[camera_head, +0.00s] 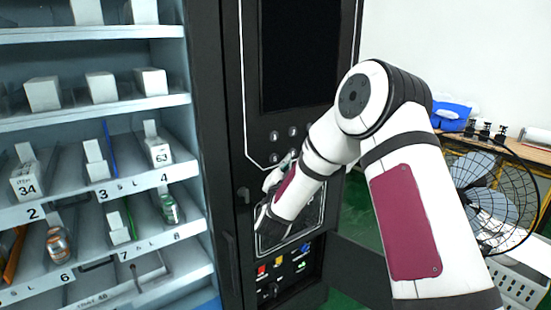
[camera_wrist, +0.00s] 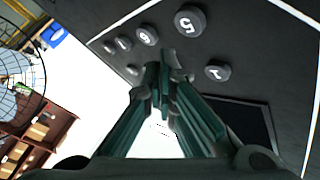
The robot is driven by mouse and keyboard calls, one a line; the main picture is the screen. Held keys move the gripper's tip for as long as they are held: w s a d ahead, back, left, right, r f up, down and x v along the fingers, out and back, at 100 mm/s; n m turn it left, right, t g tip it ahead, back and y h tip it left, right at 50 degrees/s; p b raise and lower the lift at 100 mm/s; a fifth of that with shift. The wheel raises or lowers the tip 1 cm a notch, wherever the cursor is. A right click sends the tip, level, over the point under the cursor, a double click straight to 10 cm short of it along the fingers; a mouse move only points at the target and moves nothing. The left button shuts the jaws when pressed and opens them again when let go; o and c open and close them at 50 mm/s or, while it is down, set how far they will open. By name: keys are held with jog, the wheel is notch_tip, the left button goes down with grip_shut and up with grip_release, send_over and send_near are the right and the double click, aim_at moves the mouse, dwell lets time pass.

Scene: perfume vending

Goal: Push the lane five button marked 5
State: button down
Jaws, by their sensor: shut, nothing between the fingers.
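The button marked 5 (camera_wrist: 190,20) is a round dark button on the black machine panel, near the top of the wrist view. My gripper (camera_wrist: 168,62) is shut and empty, with its fingertips just below button 5 in the picture. I cannot tell whether the tips touch the panel. A button marked 6 (camera_wrist: 147,35) is left of button 5, and another button (camera_wrist: 218,71) is lower right. In the head view, several small round buttons (camera_head: 274,135) show on the panel left of my arm, their marks too small to read. My fingertips are not clear there.
A shelf unit (camera_head: 90,111) with numbered lanes and small boxes stands left of the panel. A dark screen (camera_head: 300,55) is above the buttons. Coloured switches (camera_head: 278,262) sit low on the cabinet. A wire-caged fan (camera_head: 485,190) and a table are at the right.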

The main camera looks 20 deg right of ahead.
jog(key=s, duration=0.1)
jog(key=s+d+p, duration=0.1)
jog(key=shift+s, duration=0.4)
dwell(0.3)
